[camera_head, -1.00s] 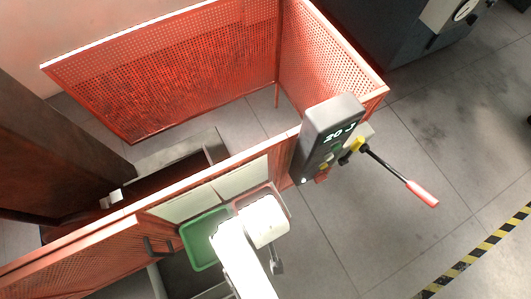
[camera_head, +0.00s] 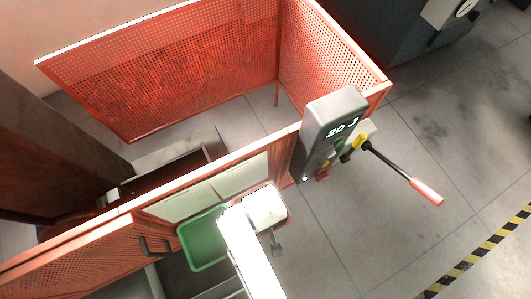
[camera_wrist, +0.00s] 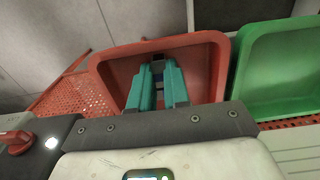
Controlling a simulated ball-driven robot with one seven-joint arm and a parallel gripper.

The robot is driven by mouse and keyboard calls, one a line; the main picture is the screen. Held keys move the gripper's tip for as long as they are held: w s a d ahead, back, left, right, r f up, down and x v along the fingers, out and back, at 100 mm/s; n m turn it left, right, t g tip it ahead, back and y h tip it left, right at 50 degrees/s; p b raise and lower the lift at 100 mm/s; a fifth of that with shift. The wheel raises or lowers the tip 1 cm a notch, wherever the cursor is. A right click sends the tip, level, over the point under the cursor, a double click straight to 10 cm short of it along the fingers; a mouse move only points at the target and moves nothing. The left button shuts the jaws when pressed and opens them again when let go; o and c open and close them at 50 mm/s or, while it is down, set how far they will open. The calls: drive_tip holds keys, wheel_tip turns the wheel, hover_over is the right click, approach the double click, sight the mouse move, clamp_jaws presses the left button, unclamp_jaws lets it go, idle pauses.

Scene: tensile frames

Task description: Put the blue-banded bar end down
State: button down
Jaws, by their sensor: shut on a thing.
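My gripper (camera_wrist: 158,75) shows in the wrist view, with its two teal fingers close together over the red tray (camera_wrist: 215,48). It is shut on a small dark and grey piece (camera_wrist: 157,68), the bar end, which shows only in the narrow gap between the fingers. I cannot make out a blue band on it. Whether it touches the tray floor cannot be told. In the head view my white arm hides the fingers, the bar end and most of the red tray.
A green tray (camera_head: 185,241) stands beside the red tray and also shows in the wrist view (camera_wrist: 243,75). The orange guard panel (camera_head: 90,252) runs behind the trays. A grey unit marked 20 J (camera_head: 325,115) and a red-tipped lever (camera_head: 427,192) stand to the right.

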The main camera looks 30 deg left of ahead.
drive_tip(key=c, duration=1.1)
unclamp_jaws()
drive_tip(key=shift+f, duration=0.1)
wheel_tip(320, 180, up, 12)
drive_tip(key=p, duration=0.2)
drive_tip(key=shift+p, duration=0.35)
drive_tip(key=w+d+m, duration=0.2)
drive_tip(key=d+m, duration=0.1)
drive_tip(key=d, duration=0.5)
drive_tip(key=w+d+m, duration=0.2)
drive_tip(key=d, duration=0.7)
drive_tip(key=s+d+r+m, duration=0.1)
drive_tip(key=s+d+m, duration=0.1)
drive_tip(key=d, duration=0.4)
drive_tip(key=s+d+r+m, duration=0.1)
drive_tip(key=s+d+m, duration=0.2)
drive_tip(key=d, duration=0.3)
drive_tip(key=s+d+r+m+t, duration=0.1)
drive_tip(key=s+d+m, duration=0.1)
drive_tip(key=d, duration=0.4)
drive_tip(key=shift+s, duration=0.35)
